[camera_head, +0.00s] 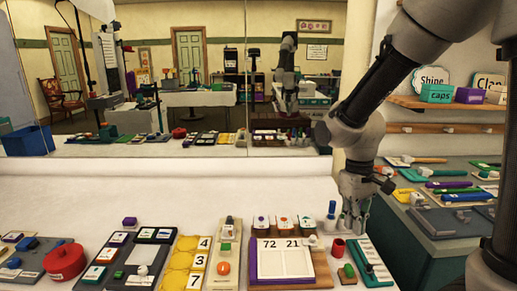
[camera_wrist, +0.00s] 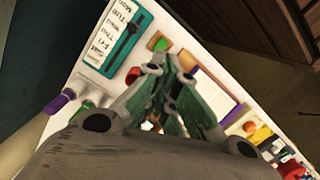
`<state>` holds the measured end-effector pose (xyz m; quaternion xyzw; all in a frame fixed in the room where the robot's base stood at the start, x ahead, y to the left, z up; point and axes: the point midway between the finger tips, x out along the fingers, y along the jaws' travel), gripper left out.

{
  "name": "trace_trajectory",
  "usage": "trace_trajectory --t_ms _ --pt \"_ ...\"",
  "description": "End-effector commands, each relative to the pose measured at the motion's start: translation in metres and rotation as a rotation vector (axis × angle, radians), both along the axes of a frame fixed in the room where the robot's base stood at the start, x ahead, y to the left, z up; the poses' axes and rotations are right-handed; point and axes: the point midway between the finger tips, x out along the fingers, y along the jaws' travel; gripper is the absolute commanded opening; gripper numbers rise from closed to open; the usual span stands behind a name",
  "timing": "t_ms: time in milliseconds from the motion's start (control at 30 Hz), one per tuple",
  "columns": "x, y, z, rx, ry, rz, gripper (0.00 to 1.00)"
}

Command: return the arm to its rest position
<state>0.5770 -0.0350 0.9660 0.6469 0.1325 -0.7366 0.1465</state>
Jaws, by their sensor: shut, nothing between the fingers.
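My gripper (camera_head: 350,228) hangs pointing down above the right part of the white table (camera_head: 190,190), at the end of my raised grey arm. Its fingers are shut with nothing between them. In the wrist view the closed fingers (camera_wrist: 172,66) show in the middle, over the table. Near it in the head view are a dark red cup (camera_head: 338,247), a small blue-topped piece (camera_head: 332,209) and a teal board with a white label strip (camera_head: 370,262). The gripper covers part of the table edge behind it. I cannot tell its exact height.
A purple board with "72" and "21" cards (camera_head: 284,262) lies left of the gripper. A red lidded pot (camera_head: 65,261) stands far left. A side counter (camera_head: 445,215) with tools and a shelf (camera_head: 450,104) are at right. A mirror (camera_head: 200,80) fills the back.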

Motion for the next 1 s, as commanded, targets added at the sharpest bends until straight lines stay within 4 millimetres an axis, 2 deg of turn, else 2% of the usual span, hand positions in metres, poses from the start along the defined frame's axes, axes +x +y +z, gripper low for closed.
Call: trace_trajectory --t_ms 33,200,400,500,700,1000 --pt "-0.009 -0.011 0.017 0.008 -0.024 -0.030 0.00" --pt "-0.046 -0.048 0.068 0.035 -0.115 -0.143 0.00" --pt "-0.091 -0.086 0.116 0.073 -0.285 -0.274 0.00" --pt "-0.104 -0.098 0.133 0.088 -0.379 -0.323 0.00" --pt "-0.116 -0.112 0.154 0.099 -0.492 -0.382 0.00" --pt "-0.117 -0.114 0.155 0.096 -0.497 -0.395 0.00"
